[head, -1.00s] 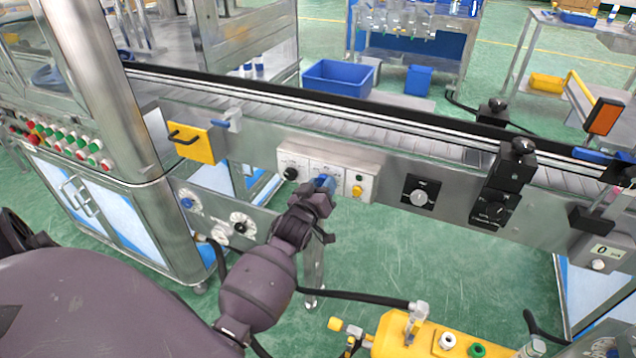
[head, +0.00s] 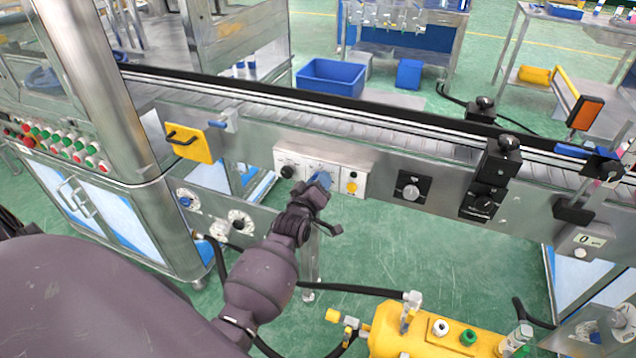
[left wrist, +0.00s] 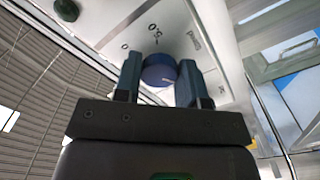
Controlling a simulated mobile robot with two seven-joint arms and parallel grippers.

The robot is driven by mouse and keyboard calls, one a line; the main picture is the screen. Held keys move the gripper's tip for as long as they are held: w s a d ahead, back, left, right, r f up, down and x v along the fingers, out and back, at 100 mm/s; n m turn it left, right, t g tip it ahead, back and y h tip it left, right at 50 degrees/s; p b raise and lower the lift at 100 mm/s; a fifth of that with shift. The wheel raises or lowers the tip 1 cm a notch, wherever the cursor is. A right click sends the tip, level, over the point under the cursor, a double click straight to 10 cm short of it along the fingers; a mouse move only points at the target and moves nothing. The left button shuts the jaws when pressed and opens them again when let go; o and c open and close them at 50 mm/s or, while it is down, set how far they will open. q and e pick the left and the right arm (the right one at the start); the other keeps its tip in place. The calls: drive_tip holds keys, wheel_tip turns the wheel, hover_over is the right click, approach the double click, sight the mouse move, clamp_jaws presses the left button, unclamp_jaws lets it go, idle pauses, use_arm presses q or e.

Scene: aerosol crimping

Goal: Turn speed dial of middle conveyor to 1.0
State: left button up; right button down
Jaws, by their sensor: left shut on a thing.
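The blue speed dial (head: 321,180) is on the middle box of the white control panel on the conveyor's side, mostly hidden by my gripper in the head view. My left gripper (head: 319,186) is at the dial, shut on it. In the left wrist view the blue dial (left wrist: 158,71) sits between the two fingers of my left gripper (left wrist: 158,85), with a printed scale on the panel beside it. A "5.0" mark shows near the dial; its exact setting is hard to read. My right gripper is not in view.
A black knob (head: 287,172) is left of the dial and a yellow knob (head: 351,188) is right of it. A silver dial on a black plate (head: 411,192) sits further right. A yellow tank (head: 440,335) stands in front, below the conveyor (head: 400,126).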

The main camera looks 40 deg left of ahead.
use_arm(q)
drive_tip(key=o, duration=0.9)
drive_tip(key=shift+s, duration=0.15)
drive_tip(key=p+v, duration=0.1)
drive_tip(key=v, duration=0.9)
drive_tip(key=shift+s+d, duration=0.15)
drive_tip(key=shift+s, duration=0.1)
